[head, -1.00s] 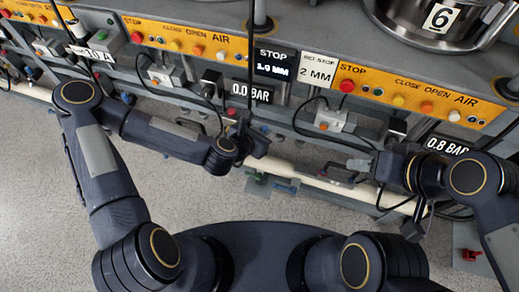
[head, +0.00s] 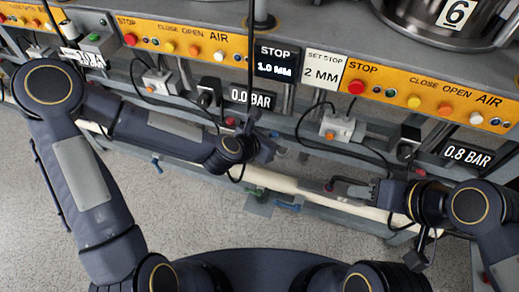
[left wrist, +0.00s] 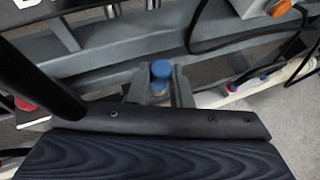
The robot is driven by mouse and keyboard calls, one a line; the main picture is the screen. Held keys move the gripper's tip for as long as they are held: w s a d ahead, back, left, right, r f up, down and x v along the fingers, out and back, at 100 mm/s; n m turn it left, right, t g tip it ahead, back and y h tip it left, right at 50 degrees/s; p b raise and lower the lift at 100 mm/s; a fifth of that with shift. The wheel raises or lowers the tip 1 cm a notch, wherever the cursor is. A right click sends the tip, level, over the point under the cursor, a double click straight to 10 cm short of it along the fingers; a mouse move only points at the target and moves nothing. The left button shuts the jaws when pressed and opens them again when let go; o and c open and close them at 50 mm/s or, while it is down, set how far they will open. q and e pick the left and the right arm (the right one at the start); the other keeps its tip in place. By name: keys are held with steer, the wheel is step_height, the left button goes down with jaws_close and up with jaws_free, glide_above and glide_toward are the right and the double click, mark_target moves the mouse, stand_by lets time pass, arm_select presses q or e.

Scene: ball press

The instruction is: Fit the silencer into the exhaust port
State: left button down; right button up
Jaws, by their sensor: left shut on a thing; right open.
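My left gripper (head: 264,146) is in front of the press's lower frame in the head view, below the 0.0 BAR display. In the left wrist view, its fingers (left wrist: 160,88) are shut on a small blue-topped piece, which looks like the silencer (left wrist: 161,72). The piece stands upright between the two grey fingers, and its lower part is partly hidden. My right gripper (head: 352,189) is open and appears empty, pointing left near the pale pipe. I cannot tell which fitting is the exhaust port.
A pale pipe (head: 310,187) runs along the lower frame. A grey box with an orange button (head: 340,130) and black cables are close by. A yellow button panel (head: 430,94) is above. Grey floor is open in front.

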arm_select(q)
steer(key=a+f, duration=0.1)
steer(key=w+f, duration=0.1)
steer(key=a+f+b, duration=0.1)
steer(key=f, duration=0.1)
steer(key=shift+w+a+f, duration=0.1)
steer(key=shift+w+a, duration=0.2)
steer(key=shift+w+a+f+b, duration=0.1)
steer(key=shift+a+f+b, duration=0.15)
steer(key=shift+f, duration=0.7)
steer(key=shift+w+a+f+b, duration=0.1)
steer(key=shift+f+b, duration=0.2)
steer(key=shift+f, duration=0.65)
steer(key=shift+f, duration=0.15)
steer(key=c, duration=1.3)
jaws_free()
